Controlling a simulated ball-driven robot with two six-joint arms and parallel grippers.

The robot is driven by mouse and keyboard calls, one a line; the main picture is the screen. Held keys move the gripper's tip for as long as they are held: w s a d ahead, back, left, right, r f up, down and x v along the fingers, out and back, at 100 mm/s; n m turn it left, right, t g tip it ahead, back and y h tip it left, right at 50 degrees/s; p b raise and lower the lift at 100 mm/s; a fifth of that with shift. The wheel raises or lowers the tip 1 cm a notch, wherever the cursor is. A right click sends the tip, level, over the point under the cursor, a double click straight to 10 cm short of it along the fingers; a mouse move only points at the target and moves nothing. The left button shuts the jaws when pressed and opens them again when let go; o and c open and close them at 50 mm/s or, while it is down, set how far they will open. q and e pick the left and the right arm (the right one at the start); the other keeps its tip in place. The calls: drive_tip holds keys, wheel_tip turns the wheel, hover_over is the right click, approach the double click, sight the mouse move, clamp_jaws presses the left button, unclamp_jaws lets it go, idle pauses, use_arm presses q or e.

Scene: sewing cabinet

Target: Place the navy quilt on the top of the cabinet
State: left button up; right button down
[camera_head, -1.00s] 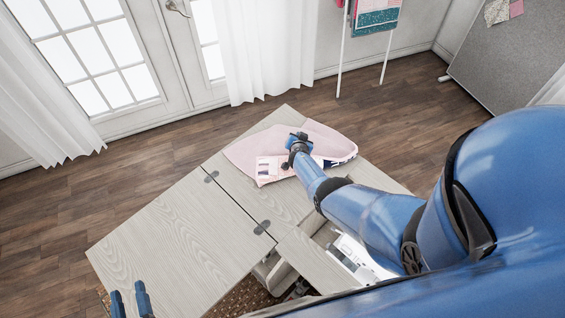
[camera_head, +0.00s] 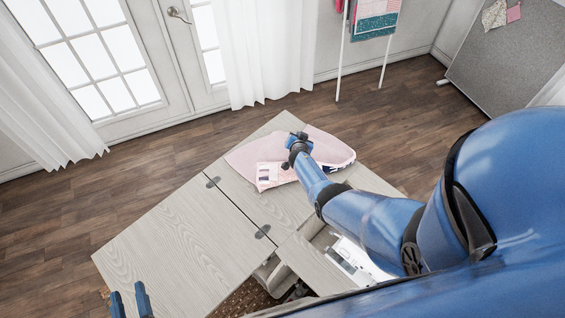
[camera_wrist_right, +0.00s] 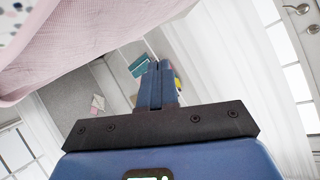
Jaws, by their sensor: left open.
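A folded pale pink quilt with a navy patterned patch (camera_head: 325,150) lies on the far part of the light wood cabinet top (camera_head: 170,245). It slightly overhangs the right edge. My right gripper (camera_head: 297,143) is over the quilt's middle. In the right wrist view my right gripper (camera_wrist_right: 161,75) has its fingers together, with no cloth visible between them. The pink quilt (camera_wrist_right: 75,40) fills the upper left there, close to the camera. My left gripper (camera_head: 131,296) is open and empty, low at the cabinet's near left edge.
A white sewing machine (camera_head: 352,258) sits in the cabinet's opening beside my right arm. Dark hinges (camera_head: 262,231) lie along the seam between the panels. The left panel is bare. A rack (camera_head: 345,50) with a teal cloth stands by the wall. A grey board (camera_head: 510,60) is at the upper right.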

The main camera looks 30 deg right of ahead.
use_arm(q)
wheel_tip(320, 180, up, 3)
drive_tip(key=shift+f+p, duration=0.1)
drive_tip(key=shift+p, duration=0.75)
use_arm(e)
wheel_tip(320, 180, up, 3)
drive_tip(key=shift+r, duration=0.1)
